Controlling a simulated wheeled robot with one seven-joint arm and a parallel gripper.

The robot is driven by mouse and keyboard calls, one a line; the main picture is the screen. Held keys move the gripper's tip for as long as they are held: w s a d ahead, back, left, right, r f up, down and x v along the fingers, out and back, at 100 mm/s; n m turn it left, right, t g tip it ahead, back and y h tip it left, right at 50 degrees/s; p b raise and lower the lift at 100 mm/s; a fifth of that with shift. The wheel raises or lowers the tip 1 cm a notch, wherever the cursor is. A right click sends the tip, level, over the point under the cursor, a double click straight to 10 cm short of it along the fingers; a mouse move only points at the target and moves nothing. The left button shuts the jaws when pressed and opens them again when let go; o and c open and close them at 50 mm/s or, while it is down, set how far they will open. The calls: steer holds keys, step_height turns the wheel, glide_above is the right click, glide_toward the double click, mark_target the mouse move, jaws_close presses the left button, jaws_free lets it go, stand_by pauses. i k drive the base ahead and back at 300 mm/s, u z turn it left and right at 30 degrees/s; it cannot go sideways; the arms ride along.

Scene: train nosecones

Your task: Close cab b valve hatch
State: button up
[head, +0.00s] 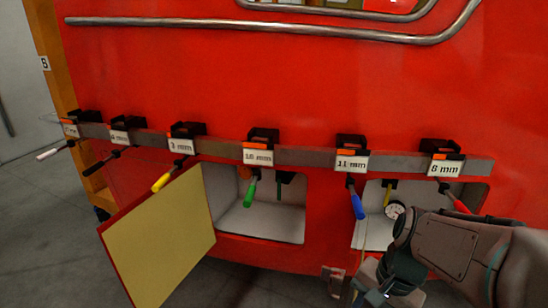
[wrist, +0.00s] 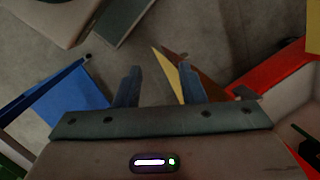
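The hatch door (head: 165,235) stands swung open at the left in the head view, its yellow inner face toward me. It hangs beside the left opening (head: 262,222), a pale box recess in the red nosecone (head: 300,85). I cannot read a label that names this hatch. My gripper (wrist: 160,67) is open and empty in the wrist view, its two fingers apart above the grey floor. A thin yellow and brown panel edge (wrist: 182,80) shows beyond the right finger. In the head view my gripper is low at the right, away from the door, its fingertips unclear.
A metal rail (head: 305,157) across the nosecone holds several labelled tools with coloured handles, including a green one (head: 250,193) and a blue one (head: 356,203). Floor (head: 50,240) is clear at left.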

mark_target(153, 242)
steer(key=u, duration=2.5)
steer(key=i, duration=2.5)
steer(key=z, duration=3.15)
steer(key=k, duration=0.15)
steer(key=z, duration=0.15)
